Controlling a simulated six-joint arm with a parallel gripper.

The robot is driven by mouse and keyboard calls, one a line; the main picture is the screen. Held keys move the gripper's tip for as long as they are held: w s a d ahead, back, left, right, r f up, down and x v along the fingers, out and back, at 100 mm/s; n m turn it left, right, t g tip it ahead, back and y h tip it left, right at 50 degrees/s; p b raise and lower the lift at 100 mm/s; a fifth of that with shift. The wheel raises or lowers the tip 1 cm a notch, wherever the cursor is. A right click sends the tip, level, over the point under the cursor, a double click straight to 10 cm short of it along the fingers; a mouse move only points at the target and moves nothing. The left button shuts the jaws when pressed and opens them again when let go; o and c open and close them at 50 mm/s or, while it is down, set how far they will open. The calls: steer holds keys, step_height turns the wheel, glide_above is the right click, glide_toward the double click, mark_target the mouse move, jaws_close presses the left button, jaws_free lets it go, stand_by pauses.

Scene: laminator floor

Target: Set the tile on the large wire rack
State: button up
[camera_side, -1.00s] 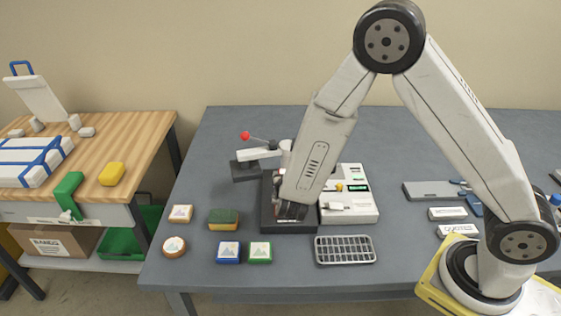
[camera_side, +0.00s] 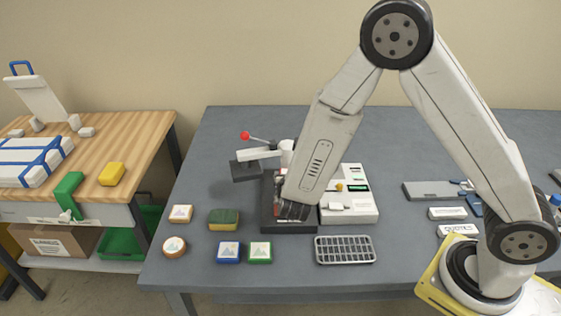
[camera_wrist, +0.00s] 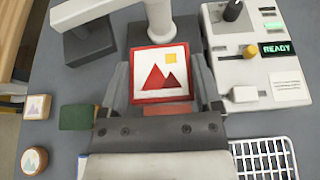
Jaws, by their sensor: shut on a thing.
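The tile (camera_wrist: 161,74) has a red rim and a white face with red mountains and a yellow square. It shows between my fingers in the wrist view, over the dark press base; I cannot tell whether it touches the base. My gripper (camera_wrist: 160,92) is shut on the tile. In the side view my gripper (camera_side: 293,212) is low over the black press base (camera_side: 282,226), and my arm hides the tile there. The large wire rack (camera_side: 345,249) lies empty on the table in front of the press, to the right of my gripper. Its grid also shows in the wrist view (camera_wrist: 263,158).
A white control box (camera_side: 349,208) with a READY display stands right of the press. The press lever has a red knob (camera_side: 245,135). A green-yellow sponge (camera_side: 223,219), a blue-rimmed tile (camera_side: 228,252) and a green-rimmed tile (camera_side: 260,252) lie left of the rack.

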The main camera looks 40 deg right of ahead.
steer(key=s+a+f, duration=0.2)
steer(key=s+f, duration=0.1)
steer(key=s, duration=0.4)
glide_above(333, 251)
steer(key=shift+f, duration=0.25)
steer(key=shift+f, duration=0.1)
steer(key=shift+f, duration=1.85)
steer(key=shift+f, duration=2.05)
steer(key=shift+f, duration=0.1)
